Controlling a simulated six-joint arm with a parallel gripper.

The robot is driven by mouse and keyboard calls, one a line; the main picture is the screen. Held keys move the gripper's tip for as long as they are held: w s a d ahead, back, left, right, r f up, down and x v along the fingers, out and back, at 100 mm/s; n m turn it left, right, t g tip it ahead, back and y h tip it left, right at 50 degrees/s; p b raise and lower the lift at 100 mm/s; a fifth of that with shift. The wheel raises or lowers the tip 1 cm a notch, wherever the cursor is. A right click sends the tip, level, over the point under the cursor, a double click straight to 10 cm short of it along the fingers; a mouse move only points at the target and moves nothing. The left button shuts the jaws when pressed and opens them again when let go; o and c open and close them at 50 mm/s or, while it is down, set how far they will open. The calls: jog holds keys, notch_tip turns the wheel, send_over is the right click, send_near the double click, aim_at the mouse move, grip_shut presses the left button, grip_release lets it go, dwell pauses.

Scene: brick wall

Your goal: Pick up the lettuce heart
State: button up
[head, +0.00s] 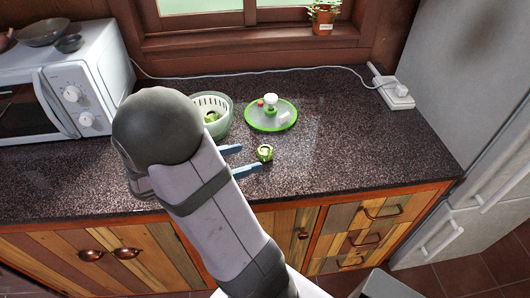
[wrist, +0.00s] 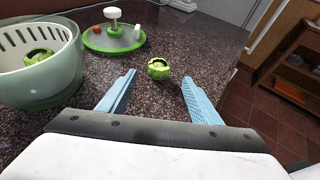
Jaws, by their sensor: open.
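A small green lettuce heart (head: 265,153) lies on the dark speckled countertop. It also shows in the wrist view (wrist: 159,69), ahead of my gripper and roughly centred between its fingers. My gripper (head: 246,160) is open, with two blue fingers spread apart; they also show in the wrist view (wrist: 157,87). The lettuce heart is just beyond the fingertips, and nothing is held. A second green lettuce piece sits inside the pale green bowl (wrist: 75,70) to the left, in its white basket; this piece also shows in the wrist view (wrist: 38,57).
A green-rimmed clear lid (head: 285,117) with a white knob lies behind the lettuce heart. A white microwave (head: 95,75) stands at the left. A white cable runs along the back to a power strip (head: 395,95). The counter (head: 370,150) to the right is clear.

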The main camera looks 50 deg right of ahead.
aim_at(260, 154)
jog(key=shift+p+x, duration=0.65)
jog(key=shift+x, duration=2.9)
jog(key=shift+w+f, duration=0.15)
jog(key=shift+c, duration=0.2)
jog(key=c, duration=1.1)
